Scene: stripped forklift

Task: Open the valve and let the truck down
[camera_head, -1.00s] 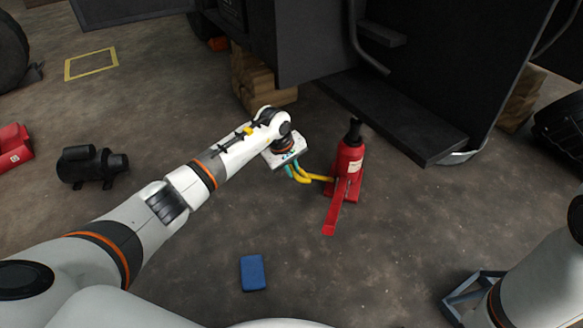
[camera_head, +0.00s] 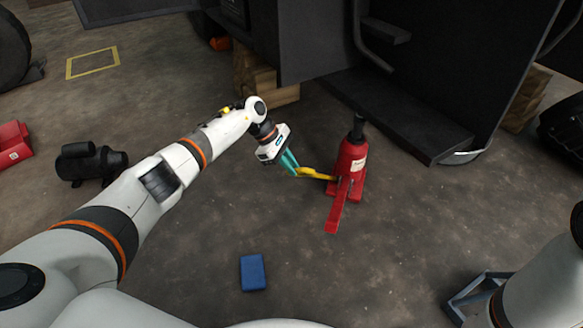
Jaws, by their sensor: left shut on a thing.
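A red bottle jack (camera_head: 352,160) with a black top stands upright on the floor, with a red flat bar (camera_head: 337,208) sticking out low toward me. My left gripper (camera_head: 331,178), with teal and yellow fingers, reaches in from the left. Its fingertips are shut at the left side of the jack's base, on the release valve, which is too small and covered to make out. The truck (camera_head: 300,40) is a dark body behind the jack, with a low step (camera_head: 400,125) near it. The jack's top appears beside the step; I cannot tell whether they touch.
Wooden blocks (camera_head: 262,82) stand under the truck, with more at the right (camera_head: 525,98). A blue box (camera_head: 253,272) lies in front. A black motor (camera_head: 90,162) and a red case (camera_head: 14,146) are at left. A grey metal frame (camera_head: 478,290) is lower right.

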